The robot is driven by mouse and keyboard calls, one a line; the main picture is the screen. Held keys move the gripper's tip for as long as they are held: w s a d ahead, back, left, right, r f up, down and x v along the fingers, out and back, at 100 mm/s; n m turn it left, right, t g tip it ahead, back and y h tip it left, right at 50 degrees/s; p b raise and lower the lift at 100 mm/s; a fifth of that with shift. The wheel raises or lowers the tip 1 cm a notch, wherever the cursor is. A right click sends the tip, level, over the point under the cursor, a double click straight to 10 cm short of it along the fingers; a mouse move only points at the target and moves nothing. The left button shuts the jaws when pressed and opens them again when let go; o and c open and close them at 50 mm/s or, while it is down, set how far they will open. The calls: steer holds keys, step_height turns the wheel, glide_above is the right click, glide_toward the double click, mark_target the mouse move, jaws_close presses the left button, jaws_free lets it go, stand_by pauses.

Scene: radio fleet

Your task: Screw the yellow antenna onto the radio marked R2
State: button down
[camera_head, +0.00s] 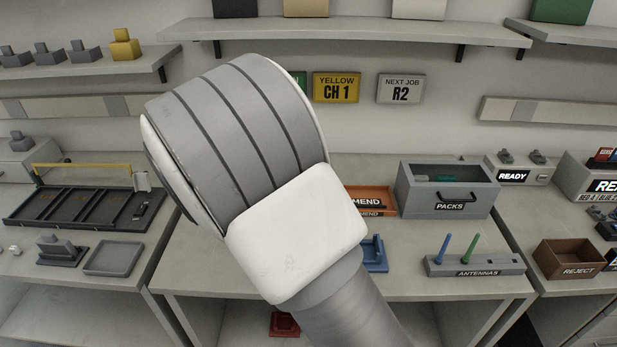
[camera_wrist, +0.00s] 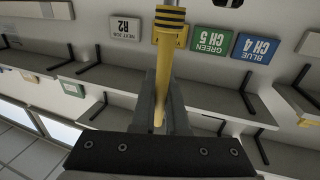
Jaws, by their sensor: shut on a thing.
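In the wrist view my gripper (camera_wrist: 160,100) is shut on the yellow antenna (camera_wrist: 163,60). The antenna's thin shaft lies between the fingers, and its thicker end with dark bands (camera_wrist: 170,18) points away from the palm. In the head view my arm hides the gripper and the antenna. No radio marked R2 can be made out in either view; only a wall sign reading NEXT JOB R2 (camera_head: 401,89) shows, and it also appears upside down in the wrist view (camera_wrist: 125,25).
A grey antenna rack (camera_head: 475,266) holds a blue antenna (camera_head: 445,249) and a green antenna (camera_head: 471,249). Near it stand a grey PACKS box (camera_head: 449,195), a blue holder (camera_head: 375,254) and a brown REJECT box (camera_head: 570,258). A black rack (camera_head: 75,207) and a grey tray (camera_head: 114,259) are at left.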

steer(key=shift+f+b, duration=0.45)
steer(key=shift+f, duration=0.15)
steer(key=c, duration=0.8)
jaws_free()
steer(key=shift+c, duration=0.2)
steer(key=v, duration=1.7)
steer(key=shift+s, duration=0.2)
steer(key=shift+w+a, duration=0.1)
steer(key=shift+w, duration=0.05)
